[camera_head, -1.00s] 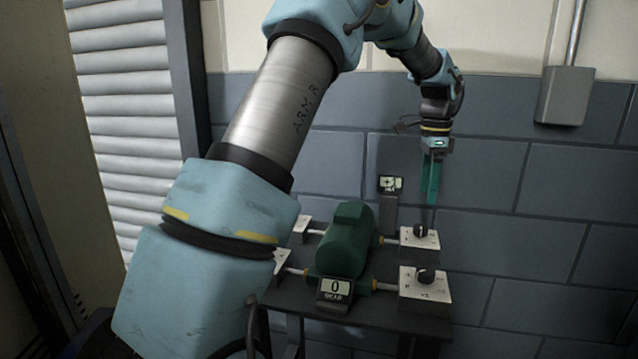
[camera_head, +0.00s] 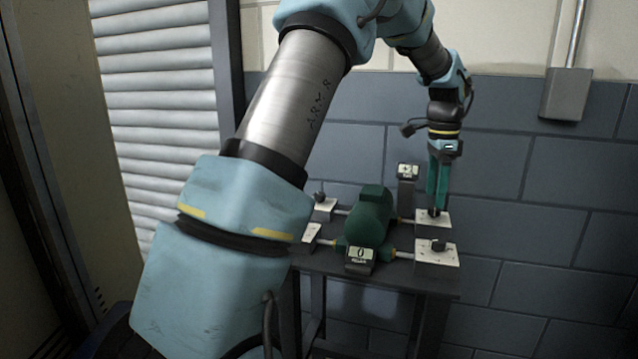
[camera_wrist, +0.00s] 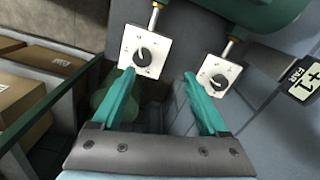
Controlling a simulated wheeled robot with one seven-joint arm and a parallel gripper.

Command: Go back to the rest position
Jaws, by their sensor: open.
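My gripper (camera_head: 438,178) has teal fingers and points downward near the wall, over the right end of the table. In the head view its fingertips overlap the black knob of the rear right white box (camera_head: 428,218); contact cannot be told there. In the wrist view my gripper (camera_wrist: 160,97) is open and nothing is between its fingers. In that view one white knob box (camera_wrist: 146,50) lies beyond the left finger and another (camera_wrist: 218,75) beyond the right finger.
A green casing (camera_head: 370,218) sits mid-table with rods to the knob boxes, including the front right one (camera_head: 436,252). A display reading 0 (camera_head: 360,257) stands in front; another display (camera_head: 408,172) stands behind. Cardboard boxes (camera_wrist: 22,95) show left in the wrist view.

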